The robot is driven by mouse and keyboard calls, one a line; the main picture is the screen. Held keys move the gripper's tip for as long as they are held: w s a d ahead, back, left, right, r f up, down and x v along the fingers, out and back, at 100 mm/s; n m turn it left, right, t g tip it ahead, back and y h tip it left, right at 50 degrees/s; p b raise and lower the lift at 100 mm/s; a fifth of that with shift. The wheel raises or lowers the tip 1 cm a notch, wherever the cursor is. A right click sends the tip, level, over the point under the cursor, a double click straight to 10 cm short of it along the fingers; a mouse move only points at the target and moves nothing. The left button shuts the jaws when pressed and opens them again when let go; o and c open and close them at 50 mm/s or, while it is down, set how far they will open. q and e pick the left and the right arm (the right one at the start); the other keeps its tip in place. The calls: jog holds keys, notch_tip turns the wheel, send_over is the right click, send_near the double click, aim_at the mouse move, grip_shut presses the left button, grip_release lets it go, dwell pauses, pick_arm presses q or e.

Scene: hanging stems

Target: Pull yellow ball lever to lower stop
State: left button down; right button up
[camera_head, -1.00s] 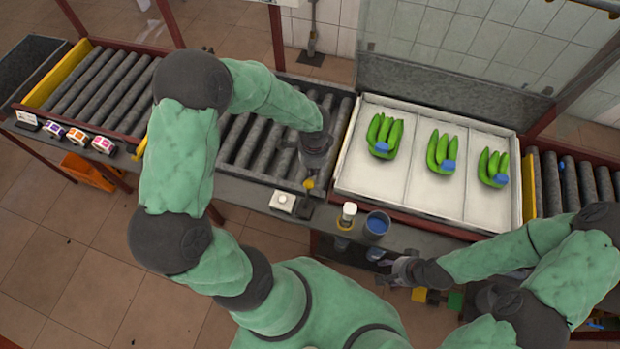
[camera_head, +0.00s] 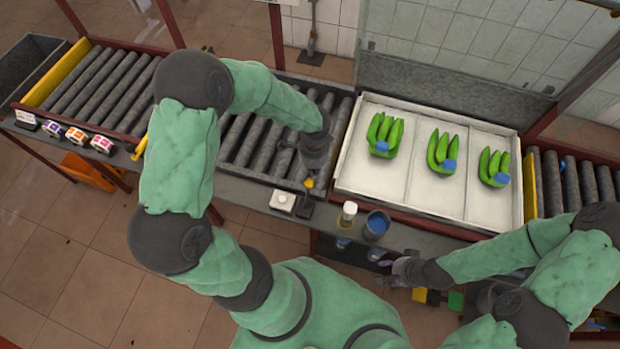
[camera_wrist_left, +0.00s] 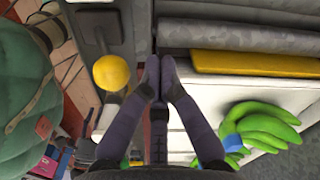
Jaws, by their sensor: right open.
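The yellow ball (camera_head: 309,183) of the lever shows at the front edge of the roller conveyor, just below my left gripper (camera_head: 312,165). In the left wrist view the yellow ball (camera_wrist_left: 110,72) is to the left of my left gripper's fingertips (camera_wrist_left: 160,70), apart from them in the picture. Those fingers come together with nothing seen between them. A dark lever mount (camera_wrist_left: 97,32) shows above the ball there. My right gripper (camera_head: 398,271) is open at the lower right, below the counter edge; its fingers are small in the picture.
A white tray (camera_head: 408,178) with green banana bunches (camera_head: 384,134) lies right of my left gripper. A white button box (camera_head: 283,201), a white-capped jar (camera_head: 348,212) and a blue-filled cup (camera_head: 376,225) line the front counter. Small boxes (camera_head: 77,137) stand at left.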

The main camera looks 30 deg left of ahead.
aim_at(306, 199)
pick_arm(q)
notch_tip(306, 199, down, 2)
jog(key=shift+f+b, duration=0.2)
jog(key=shift+b, duration=0.7)
jog(key=shift+s+d+b, duration=0.15)
jog(key=shift+s+d, duration=0.2)
jog(key=shift+s, duration=1.1)
jog(key=shift+s+d+b, duration=0.15)
jog(key=shift+s+d, duration=0.15)
jog(key=shift+s, duration=1.15)
jog(key=shift+s+d+b, duration=0.15)
jog(key=shift+s+d, duration=0.2)
jog(key=shift+s, duration=1.1)
jog(key=shift+w+a, duration=0.15)
jog(key=shift+w, duration=0.55)
notch_tip(306, 199, up, 10)
jog(key=p, duration=0.8)
